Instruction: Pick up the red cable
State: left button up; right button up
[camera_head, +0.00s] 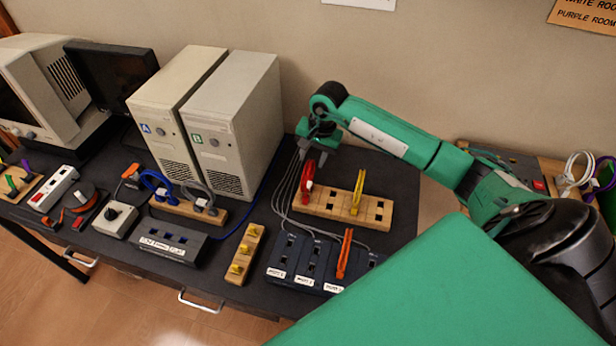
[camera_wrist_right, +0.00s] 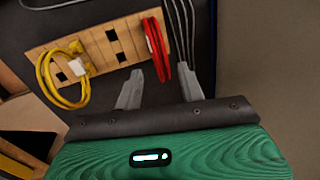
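The red cable (camera_head: 308,183) is a coiled loop standing at the left end of a wooden block (camera_head: 330,212) with square holes. It also shows in the right wrist view (camera_wrist_right: 155,45), with its near end between the two finger lines. My right gripper (camera_head: 311,152) is just above and behind the red cable in the head view. Its grey fingers (camera_wrist_right: 161,82) are spread apart in the wrist view, one on each side of the cable with visible gaps. Whether the tips reach down around it is unclear. My left gripper is not in view.
A yellow cable (camera_head: 357,192) stands on the same block, right of the red one. Thin grey wires (camera_head: 286,190) run close by on the left. An orange cable (camera_head: 344,254) stands on dark boxes in front. Two beige computer towers (camera_head: 233,120) stand left of my gripper.

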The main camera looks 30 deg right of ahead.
aim_at(309, 163)
jog(key=shift+a+f, duration=0.1)
jog(key=shift+f, duration=0.3)
jog(key=shift+w+a+f+p, duration=0.1)
jog(key=shift+a+f+p, duration=0.05)
jog(key=shift+f+p, duration=0.3)
jog(key=f, duration=0.1)
jog(key=f+p, duration=0.1)
jog(key=w+f+p, duration=0.1)
jog(key=shift+a+f, duration=0.3)
jog(key=shift+f, duration=0.35)
jog(key=shift+c, duration=0.2)
grip_shut()
